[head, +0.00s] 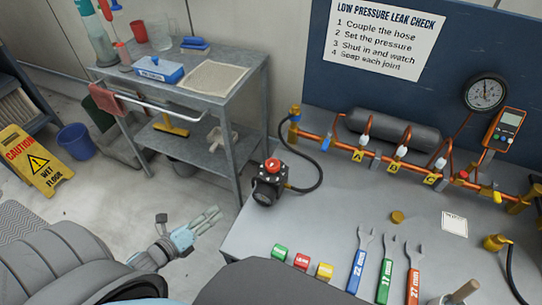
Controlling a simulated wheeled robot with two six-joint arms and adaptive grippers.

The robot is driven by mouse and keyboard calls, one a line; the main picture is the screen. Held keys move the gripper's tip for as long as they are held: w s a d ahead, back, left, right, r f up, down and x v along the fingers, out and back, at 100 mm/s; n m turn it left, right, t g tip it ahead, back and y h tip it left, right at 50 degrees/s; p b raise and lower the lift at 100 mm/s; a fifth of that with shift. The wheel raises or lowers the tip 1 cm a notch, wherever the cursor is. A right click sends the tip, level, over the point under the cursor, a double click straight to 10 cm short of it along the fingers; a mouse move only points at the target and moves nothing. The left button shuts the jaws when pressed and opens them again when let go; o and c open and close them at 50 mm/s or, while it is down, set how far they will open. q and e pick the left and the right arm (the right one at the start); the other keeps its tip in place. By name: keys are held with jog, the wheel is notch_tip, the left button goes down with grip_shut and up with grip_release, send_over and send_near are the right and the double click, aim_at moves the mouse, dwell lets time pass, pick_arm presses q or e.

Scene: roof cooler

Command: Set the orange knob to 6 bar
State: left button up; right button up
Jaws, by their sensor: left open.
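The orange knob (272,164) sits on top of a small black regulator (268,186) near the left edge of the workbench. A black hose curves from the regulator up to the copper pipework. The scale on the regulator is too small to read. A round black-rimmed gauge (487,92) stands above the pipework at the right; its reading is too small to tell. My left gripper (214,215) is open and empty, over the floor to the left of the bench and apart from the knob. My right gripper is not in view.
The workbench (350,220) holds a copper manifold (330,141) along its back, with spanners (387,262) and small coloured rolls (302,262) in front. A grey trolley (225,95) stands behind left. A yellow wet-floor sign (38,160) stands at far left.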

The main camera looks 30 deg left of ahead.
pick_arm(q)
jog(key=w+d+r+m+t+h, duration=0.25)
jog(key=r+m, duration=0.35)
jog(key=r, duration=0.3)
jog(key=m+h, duration=0.4)
jog(key=m, duration=0.4)
send_near(269, 165)
jog(key=shift+n, duration=0.3)
jog(key=x, duration=1)
jog(key=shift+p, duration=0.4)
jog(key=shift+w+d+f, duration=0.1)
jog(key=shift+w+d, duration=0.25)
jog(key=shift+w, duration=0.15)
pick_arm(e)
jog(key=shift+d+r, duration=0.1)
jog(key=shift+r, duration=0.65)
pick_arm(q)
jog(key=shift+c, duration=0.3)
jog(key=c, duration=1.1)
jog(key=shift+o, duration=0.2)
